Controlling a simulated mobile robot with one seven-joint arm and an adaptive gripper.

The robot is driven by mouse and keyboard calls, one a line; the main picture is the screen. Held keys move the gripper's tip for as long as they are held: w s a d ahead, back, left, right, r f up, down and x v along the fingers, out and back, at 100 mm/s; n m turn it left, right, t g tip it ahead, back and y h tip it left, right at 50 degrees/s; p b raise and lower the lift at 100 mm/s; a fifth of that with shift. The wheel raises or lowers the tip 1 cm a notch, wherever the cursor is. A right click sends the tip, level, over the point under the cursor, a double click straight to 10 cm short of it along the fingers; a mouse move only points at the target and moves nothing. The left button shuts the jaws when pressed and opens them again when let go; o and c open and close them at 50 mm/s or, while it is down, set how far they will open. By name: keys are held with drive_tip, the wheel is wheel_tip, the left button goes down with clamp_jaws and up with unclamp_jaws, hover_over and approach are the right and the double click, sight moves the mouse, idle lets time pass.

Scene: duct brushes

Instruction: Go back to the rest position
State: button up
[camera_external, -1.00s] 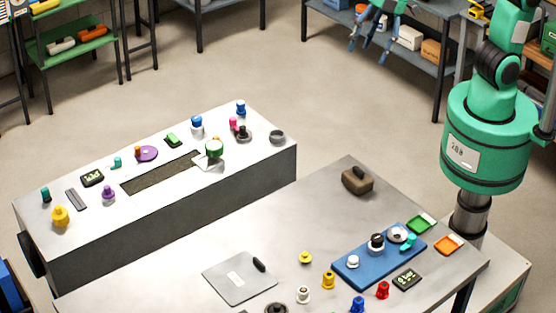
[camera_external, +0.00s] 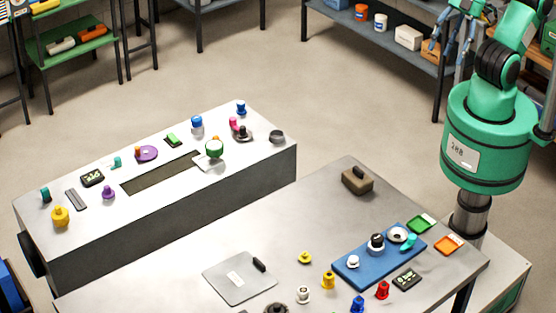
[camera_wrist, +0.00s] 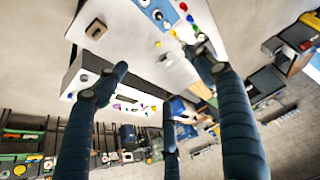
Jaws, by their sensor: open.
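My gripper (camera_external: 446,48) is in the upper right of the external view, raised in front of the back shelf and clear of both worktops. Its dark blue fingers are spread and hold nothing. In the wrist view my gripper (camera_wrist: 150,85) shows three spread fingers with open space between them. The long grey bench (camera_external: 150,235) and the grey table (camera_external: 290,215) show in the external view, well away from the fingers.
The bench has a long slot (camera_external: 160,173), a green knob (camera_external: 214,148) and several small coloured parts. The table carries a blue board (camera_external: 352,268), a brown block (camera_external: 357,180) and a grey plate (camera_external: 238,280). The back shelf (camera_external: 380,40) stands near my gripper. The middle floor is clear.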

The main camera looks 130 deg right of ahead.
drive_tip(key=shift+f, duration=0.15)
wheel_tip(320, 180, down, 12)
drive_tip(key=b, duration=1.2)
